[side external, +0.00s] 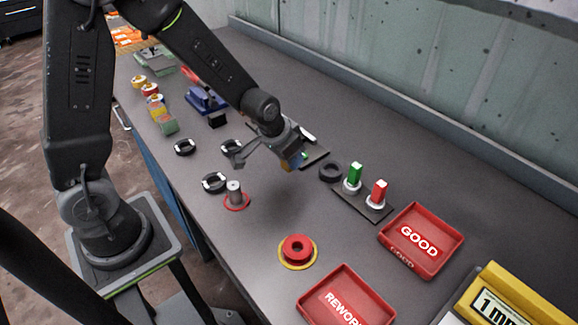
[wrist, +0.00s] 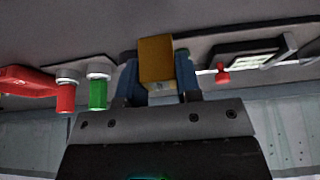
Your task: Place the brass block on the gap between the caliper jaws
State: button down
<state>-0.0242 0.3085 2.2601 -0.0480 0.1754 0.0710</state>
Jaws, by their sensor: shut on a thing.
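My gripper (side external: 297,160) is shut on the brass block (wrist: 156,60), above the bench. In the wrist view, the block sits between the two blue fingers of the gripper (wrist: 160,85). In the side view only a small brownish part of the block (side external: 287,166) shows below the fingers. What looks like the caliper (wrist: 250,58) lies on a dark board at the right in the wrist view, apart from the block. In the side view the dark board (side external: 319,153) is partly hidden behind my gripper. The jaw gap cannot be made out.
Green (side external: 354,173) and red (side external: 379,190) posts stand right of my gripper, near a dark ring (side external: 330,172). Red GOOD (side external: 447,262) and REWORK (side external: 318,318) trays lie toward the front. A peg (side external: 235,192) and several black rings lie left. Bench below my gripper is clear.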

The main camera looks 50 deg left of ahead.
notch_tip(320, 180, down, 4)
jog(key=shift+r, duration=0.25)
jog(key=c, duration=0.8)
grip_release()
